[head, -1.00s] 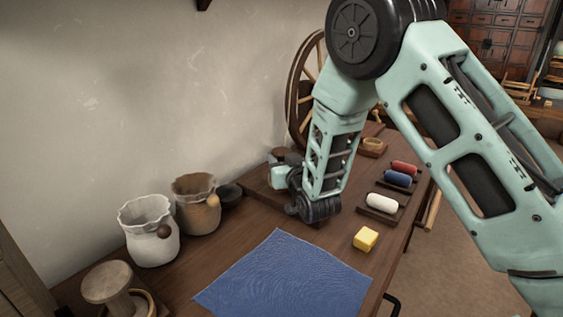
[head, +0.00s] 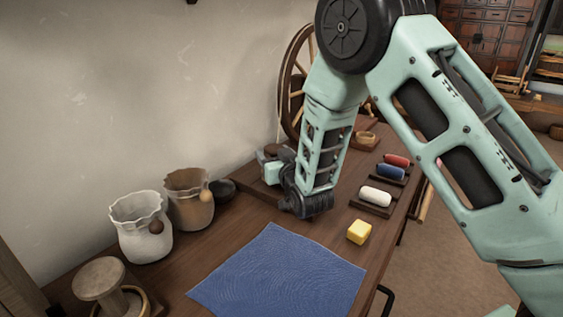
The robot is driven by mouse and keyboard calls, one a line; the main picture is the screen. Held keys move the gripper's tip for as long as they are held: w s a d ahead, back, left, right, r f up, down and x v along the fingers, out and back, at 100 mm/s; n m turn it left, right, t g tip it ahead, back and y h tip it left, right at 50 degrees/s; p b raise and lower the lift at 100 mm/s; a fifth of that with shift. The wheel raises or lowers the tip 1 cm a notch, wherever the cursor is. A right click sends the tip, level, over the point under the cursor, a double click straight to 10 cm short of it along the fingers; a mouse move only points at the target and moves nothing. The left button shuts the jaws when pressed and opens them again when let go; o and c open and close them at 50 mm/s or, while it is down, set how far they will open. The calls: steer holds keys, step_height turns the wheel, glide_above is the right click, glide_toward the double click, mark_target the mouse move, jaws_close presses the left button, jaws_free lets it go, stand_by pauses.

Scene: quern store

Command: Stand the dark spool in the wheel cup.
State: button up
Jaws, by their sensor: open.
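My gripper (head: 268,170) is low over the far left of the table, beside a dark wooden base board (head: 240,187) near the spinning wheel (head: 291,92). Only a teal part of the hand shows; my wrist and forearm hide most of it, and the fingertips cannot be made out. A dark brown rounded top (head: 275,149) shows just behind the hand; I cannot tell if it is the dark spool. I cannot make out the wheel cup for certain.
Red (head: 396,160), blue (head: 390,172) and white (head: 376,196) rolls lie in dark trays on the right. A yellow block (head: 359,231) and blue cloth (head: 280,270) lie nearer.

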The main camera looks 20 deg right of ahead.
steer(key=s, duration=1.2)
steer(key=s+a+f+n+g+y, duration=0.2)
steer(key=s+a+n+g+y, duration=0.1)
steer(key=s+a+g, duration=0.9)
steer(key=s+d+r+n+g+h, duration=0.1)
steer(key=s+d+n+g, duration=0.1)
steer(key=s, duration=0.7)
steer(key=s+d+r+n+g+h, duration=0.1)
steer(key=s+d+r+g+h, duration=0.1)
steer(key=s, duration=0.7)
steer(key=shift+s+d+r+n+g+h, duration=0.3)
steer(key=shift+d+n+g, duration=0.1)
steer(key=shift+d+g, duration=0.55)
step_height(320, 180, up, 22)
steer(key=p, duration=2.2)
steer(key=shift+r, duration=0.15)
